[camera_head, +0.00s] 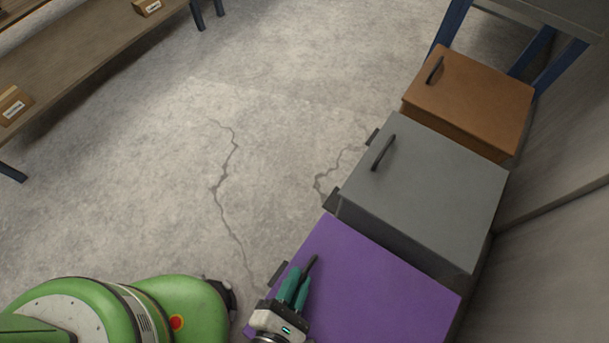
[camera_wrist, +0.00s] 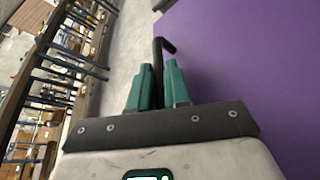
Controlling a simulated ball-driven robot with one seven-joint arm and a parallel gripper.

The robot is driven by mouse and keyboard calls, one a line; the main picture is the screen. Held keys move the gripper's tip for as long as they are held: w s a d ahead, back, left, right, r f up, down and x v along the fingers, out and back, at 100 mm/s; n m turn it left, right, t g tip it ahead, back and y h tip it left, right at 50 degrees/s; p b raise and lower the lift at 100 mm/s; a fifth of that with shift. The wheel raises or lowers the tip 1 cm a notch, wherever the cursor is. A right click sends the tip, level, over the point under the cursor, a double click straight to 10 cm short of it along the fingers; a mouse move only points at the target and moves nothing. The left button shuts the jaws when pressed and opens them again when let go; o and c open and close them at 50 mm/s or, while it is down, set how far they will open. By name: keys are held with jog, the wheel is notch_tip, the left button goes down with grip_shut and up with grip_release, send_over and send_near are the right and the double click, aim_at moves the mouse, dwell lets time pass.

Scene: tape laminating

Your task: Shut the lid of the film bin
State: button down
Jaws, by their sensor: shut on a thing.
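A purple lid (camera_head: 370,290) covers the nearest bin at the bottom right of the head view, and it also fills the right of the wrist view (camera_wrist: 255,75). No label shows which bin is the film bin. The lid looks flat from above; I cannot tell whether it is fully down, as its front edge is partly out of view. My gripper (camera_head: 299,272) is at the lid's left side, with its teal fingers shut on the black lid handle (camera_wrist: 158,50). The handle's end sticks out past the fingertips (camera_wrist: 158,68).
A grey-lidded bin (camera_head: 430,185) and a brown-lidded bin (camera_head: 470,95) stand in a row beyond the purple one, both with lids down. A wall (camera_head: 560,225) runs along the right. A wooden shelf (camera_head: 80,50) with small boxes stands at upper left. The cracked concrete floor (camera_head: 200,150) between is clear.

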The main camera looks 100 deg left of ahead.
jog(key=shift+d+f, duration=0.1)
jog(key=shift+f, duration=0.3)
jog(key=c, duration=1.4)
grip_release()
jog(key=shift+c, duration=0.2)
jog(key=v, duration=1)
jog(key=shift+s+d+r+p, duration=0.15)
jog(key=shift+d+r+p, duration=0.15)
